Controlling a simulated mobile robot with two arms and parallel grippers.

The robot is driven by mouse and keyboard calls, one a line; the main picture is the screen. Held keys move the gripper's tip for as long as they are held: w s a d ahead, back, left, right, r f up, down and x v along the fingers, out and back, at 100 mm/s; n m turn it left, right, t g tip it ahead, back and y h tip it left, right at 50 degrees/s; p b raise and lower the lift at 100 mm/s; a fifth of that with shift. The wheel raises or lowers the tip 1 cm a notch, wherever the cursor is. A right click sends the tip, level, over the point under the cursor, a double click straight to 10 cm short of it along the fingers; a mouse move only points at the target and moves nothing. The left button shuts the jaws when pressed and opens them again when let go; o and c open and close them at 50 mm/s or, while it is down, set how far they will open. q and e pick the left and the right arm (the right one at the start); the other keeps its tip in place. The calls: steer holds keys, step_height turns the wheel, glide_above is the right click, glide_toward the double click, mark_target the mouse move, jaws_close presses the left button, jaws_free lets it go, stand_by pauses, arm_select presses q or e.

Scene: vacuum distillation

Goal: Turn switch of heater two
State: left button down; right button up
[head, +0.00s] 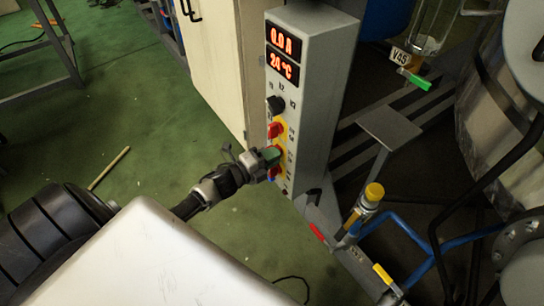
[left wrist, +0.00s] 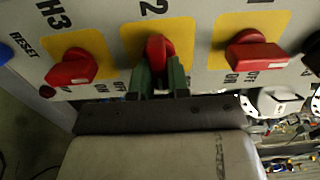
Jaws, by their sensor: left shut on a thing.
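The heater-two switch (left wrist: 160,48) is a red knob on a yellow plate marked "2", at the middle top of the left wrist view. My left gripper (left wrist: 163,78) is shut on it, with one green finger on each side of the knob. In the head view my left gripper (head: 271,156) reaches the front of the grey control box (head: 318,75) and mostly hides that switch. The knob points roughly straight between the fingers; its exact setting is hard to read. My right gripper is not in view.
A red switch marked H3 (left wrist: 72,67) is on one side and another red switch (left wrist: 255,50) on the other. A blue reset button (left wrist: 5,54) is beside H3. The box displays (head: 284,53) read 0.0 A and 24 °C. Pipes and valves (head: 374,192) stand to the right.

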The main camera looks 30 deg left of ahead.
arm_select(q)
steer(key=shift+f, duration=0.1)
steer(key=c, duration=1.1)
jaws_free()
steer(key=shift+s, duration=0.1)
steer(key=p+v, duration=0.1)
steer(key=v, duration=0.9)
steer(key=shift+s+a, duration=0.2)
steer(key=shift+s, duration=0.05)
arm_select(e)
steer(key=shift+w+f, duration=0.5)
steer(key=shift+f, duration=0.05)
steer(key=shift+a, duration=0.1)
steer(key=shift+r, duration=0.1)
